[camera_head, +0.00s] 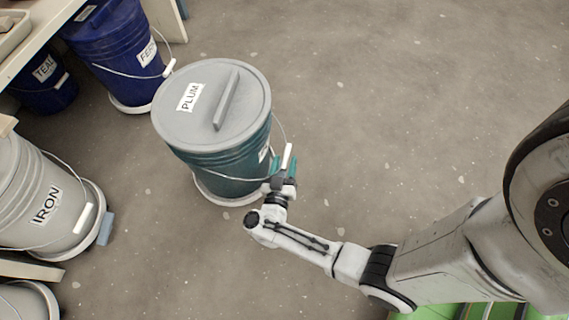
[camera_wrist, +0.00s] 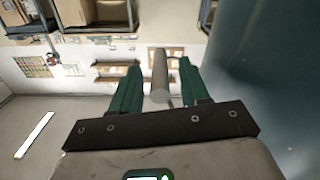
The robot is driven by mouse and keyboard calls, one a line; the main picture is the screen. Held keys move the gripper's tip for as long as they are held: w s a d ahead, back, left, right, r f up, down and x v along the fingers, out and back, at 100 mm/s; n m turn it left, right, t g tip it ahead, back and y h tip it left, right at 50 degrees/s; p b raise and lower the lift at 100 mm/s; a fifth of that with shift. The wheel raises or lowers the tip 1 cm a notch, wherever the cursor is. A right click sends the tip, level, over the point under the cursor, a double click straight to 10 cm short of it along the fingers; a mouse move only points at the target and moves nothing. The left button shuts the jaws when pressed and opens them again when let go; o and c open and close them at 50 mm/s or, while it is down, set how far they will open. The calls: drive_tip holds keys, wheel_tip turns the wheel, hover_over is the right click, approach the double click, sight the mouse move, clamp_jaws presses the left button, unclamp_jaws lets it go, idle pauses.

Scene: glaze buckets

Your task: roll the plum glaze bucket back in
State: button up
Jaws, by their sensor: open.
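The plum glaze bucket (camera_head: 225,165) is teal with a grey lid marked PLUM and stands upright on a white round base (camera_head: 222,198) on the floor. Its wire handle hangs down the right side with a pale grip (camera_head: 288,155). My gripper (camera_head: 284,165) is open at that grip, beside the bucket wall. In the wrist view the grip (camera_wrist: 159,76) stands between the two green fingers of my gripper (camera_wrist: 158,85), with gaps on both sides. The teal bucket wall (camera_wrist: 270,80) fills the right of that view.
A blue bucket marked FE (camera_head: 115,50) and another blue bucket (camera_head: 45,90) stand at a table (camera_head: 35,40) at the upper left. A grey bucket marked IRON (camera_head: 40,195) stands at the left, with a blue-grey block (camera_head: 106,229) at its base. Bare floor lies to the right.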

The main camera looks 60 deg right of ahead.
drive_tip(key=shift+c, duration=0.3)
clamp_jaws()
drive_tip(key=shift+w, duration=0.1)
